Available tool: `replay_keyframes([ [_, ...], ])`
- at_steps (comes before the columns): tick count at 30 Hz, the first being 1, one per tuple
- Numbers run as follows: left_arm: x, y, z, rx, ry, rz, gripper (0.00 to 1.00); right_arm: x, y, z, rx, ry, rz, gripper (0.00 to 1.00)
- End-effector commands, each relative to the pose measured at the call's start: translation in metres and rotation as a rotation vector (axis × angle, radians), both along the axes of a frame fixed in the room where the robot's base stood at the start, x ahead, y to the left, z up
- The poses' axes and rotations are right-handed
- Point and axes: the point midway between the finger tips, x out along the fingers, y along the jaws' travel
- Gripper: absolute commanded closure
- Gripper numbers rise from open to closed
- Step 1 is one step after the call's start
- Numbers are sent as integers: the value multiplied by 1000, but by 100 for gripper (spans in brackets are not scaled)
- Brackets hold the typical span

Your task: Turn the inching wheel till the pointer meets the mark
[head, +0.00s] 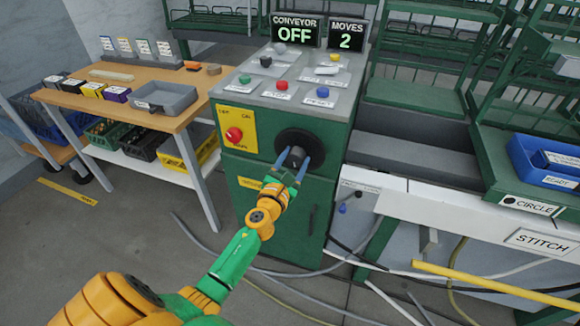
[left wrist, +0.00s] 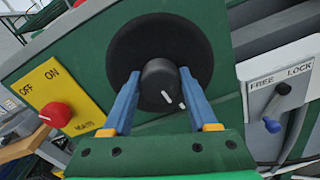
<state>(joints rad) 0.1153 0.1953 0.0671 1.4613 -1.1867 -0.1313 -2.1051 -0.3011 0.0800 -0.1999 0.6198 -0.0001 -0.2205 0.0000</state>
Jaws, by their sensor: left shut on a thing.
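The inching wheel is a dark knob (left wrist: 158,80) in front of a wide black disc (left wrist: 205,50) on the green cabinet; the disc also shows in the head view (head: 312,136). My left gripper (head: 295,157) is shut on the knob, its blue fingers on either side, as the left wrist view (left wrist: 160,74) shows. One short white line (left wrist: 166,97) lies on the knob's face. A second white line (left wrist: 182,104) lies a little to its right, near the knob's edge. The two lines are apart; I cannot tell which is pointer or mark. My right gripper is out of view.
A red switch (left wrist: 58,115) on a yellow OFF/ON plate sits left of the wheel. A blue-tipped FREE/LOCK lever (left wrist: 272,124) sits right. Displays read CONVEYOR OFF (head: 295,31) and MOVES 2 (head: 347,34). A wooden table (head: 185,118) stands left; cables lie on the floor.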

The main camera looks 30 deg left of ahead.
Motion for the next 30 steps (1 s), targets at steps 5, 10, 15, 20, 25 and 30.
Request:
replay_keyframes([
  [5, 0, 0, 0, 165, 44, -2, 100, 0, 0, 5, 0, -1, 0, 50],
  [10, 0, -1, 0, 320, 82, -1, 100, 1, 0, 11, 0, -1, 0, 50],
  [15, 0, -1, 1, 460, 115, -1, 100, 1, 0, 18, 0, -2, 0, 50],
  [20, 0, -1, 0, 572, 143, -1, 100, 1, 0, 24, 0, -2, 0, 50],
  [25, 0, -2, -1, 662, 163, -1, 100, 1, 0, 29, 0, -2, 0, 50],
  [30, 0, -2, -1, 721, 178, 0, 100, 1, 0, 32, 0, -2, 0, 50],
])
